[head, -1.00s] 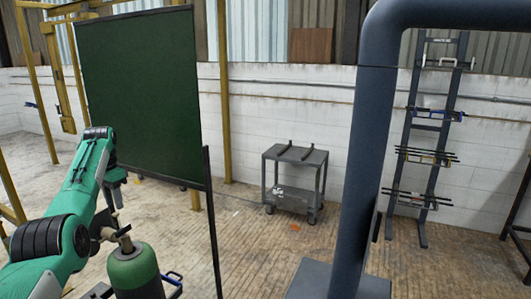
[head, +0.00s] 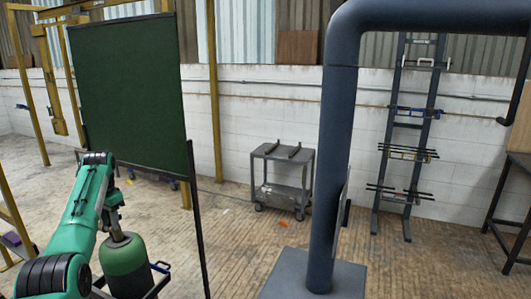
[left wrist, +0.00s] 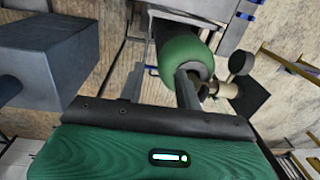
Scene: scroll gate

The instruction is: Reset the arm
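My left arm is green with black bands and comes in from the left in the head view. Its gripper (head: 113,222) hangs down just behind the top of a green gas cylinder, partly hidden by the arm. In the left wrist view, the two grey fingers of my left gripper (left wrist: 161,84) are spread apart, with nothing seen held between them. The green cylinder (left wrist: 186,50) lies beyond the fingers in that view, with its valve at the right finger's side; I cannot tell if they touch. My right gripper is not in view.
A dark green screen (head: 130,95) stands behind my left arm. A blue-grey post (head: 340,150) on a square base stands right of centre. A grey cart (head: 283,178) and a rack (head: 407,130) stand by the white wall.

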